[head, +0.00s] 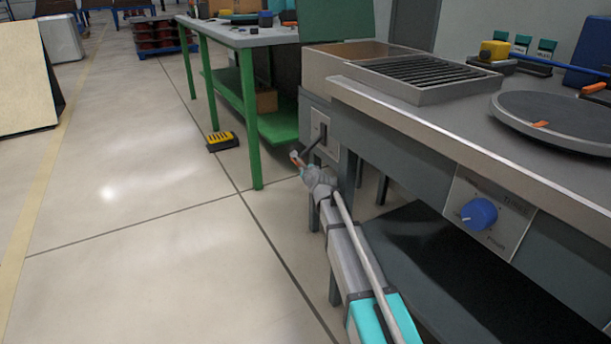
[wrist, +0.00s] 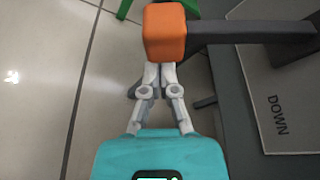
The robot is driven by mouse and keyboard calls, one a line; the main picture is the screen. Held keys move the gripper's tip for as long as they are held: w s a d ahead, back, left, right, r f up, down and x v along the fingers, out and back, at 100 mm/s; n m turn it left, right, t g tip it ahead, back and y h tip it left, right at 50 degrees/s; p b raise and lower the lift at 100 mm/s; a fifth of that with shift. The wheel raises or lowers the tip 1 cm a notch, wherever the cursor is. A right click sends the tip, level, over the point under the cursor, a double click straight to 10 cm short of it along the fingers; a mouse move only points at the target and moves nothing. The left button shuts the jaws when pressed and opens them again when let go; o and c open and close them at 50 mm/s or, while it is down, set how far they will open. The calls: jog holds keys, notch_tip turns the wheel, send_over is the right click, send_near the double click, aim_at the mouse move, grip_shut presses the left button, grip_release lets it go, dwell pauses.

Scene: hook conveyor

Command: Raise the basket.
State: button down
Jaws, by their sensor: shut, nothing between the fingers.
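A dark lever arm (wrist: 245,32) with an orange block knob (wrist: 165,32) sticks out from a grey panel (wrist: 290,95) marked DOWN. In the head view the lever (head: 316,139) is on the front of the bench, below the metal box. My gripper (wrist: 158,70) is shut and empty, its fingertips right at the knob's lower edge in the wrist view; contact cannot be told. In the head view my gripper (head: 303,170) is by the lever's end. A dark slatted grid (head: 425,72) sits in a metal tray on the bench; I cannot tell whether it is the basket.
A blue dial (head: 479,214) and a round dark plate (head: 555,118) are on the bench at right. A green-legged table (head: 245,36) stands behind the lever. A black and yellow pedal (head: 222,141) lies on the floor.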

jog(key=shift+w+a+f, duration=0.2)
jog(key=shift+w+a, duration=0.1)
jog(key=shift+w, duration=0.35)
